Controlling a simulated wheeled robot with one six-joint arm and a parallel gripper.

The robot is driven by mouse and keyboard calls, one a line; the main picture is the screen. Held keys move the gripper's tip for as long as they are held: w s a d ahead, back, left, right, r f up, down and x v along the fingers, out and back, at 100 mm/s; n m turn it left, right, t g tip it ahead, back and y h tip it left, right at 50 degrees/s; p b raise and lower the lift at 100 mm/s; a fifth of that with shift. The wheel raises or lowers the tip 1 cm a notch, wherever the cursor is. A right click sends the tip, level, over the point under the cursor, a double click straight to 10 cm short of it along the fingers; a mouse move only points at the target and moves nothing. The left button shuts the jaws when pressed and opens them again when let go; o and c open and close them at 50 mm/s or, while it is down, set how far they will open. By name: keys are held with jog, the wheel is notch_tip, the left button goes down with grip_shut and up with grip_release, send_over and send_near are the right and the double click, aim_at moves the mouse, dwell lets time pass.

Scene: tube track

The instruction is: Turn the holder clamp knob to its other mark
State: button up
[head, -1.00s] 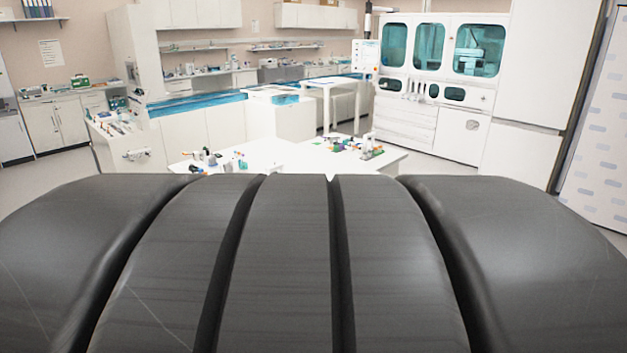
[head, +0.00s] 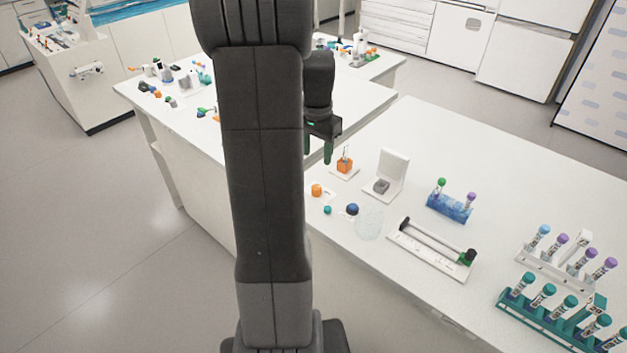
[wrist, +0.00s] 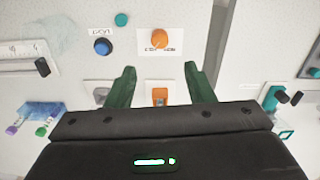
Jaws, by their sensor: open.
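An orange round knob (head: 316,190) sits on the near left part of the white bench. In the wrist view the orange knob (wrist: 159,38) has a small label beside it, too blurred to read surely. I cannot tell for certain that it is the holder clamp knob. An orange block holder (head: 345,165) stands on a white plate behind it; it also shows in the wrist view (wrist: 160,96). My gripper (head: 318,157) is open and empty, pointing down above the bench. In the wrist view its green fingers (wrist: 161,70) are spread, with the orange knob beyond their tips.
A teal knob (head: 327,210) and a blue knob (head: 352,208) lie close to the orange one. A white stand (head: 393,172), blue tube block (head: 450,206), black-railed device (head: 432,248) and tube racks (head: 550,310) stand to the right.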

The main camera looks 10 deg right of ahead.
aim_at(317, 187)
notch_tip(317, 187, down, 12)
jog(key=shift+p, duration=0.6)
jog(key=c, duration=1)
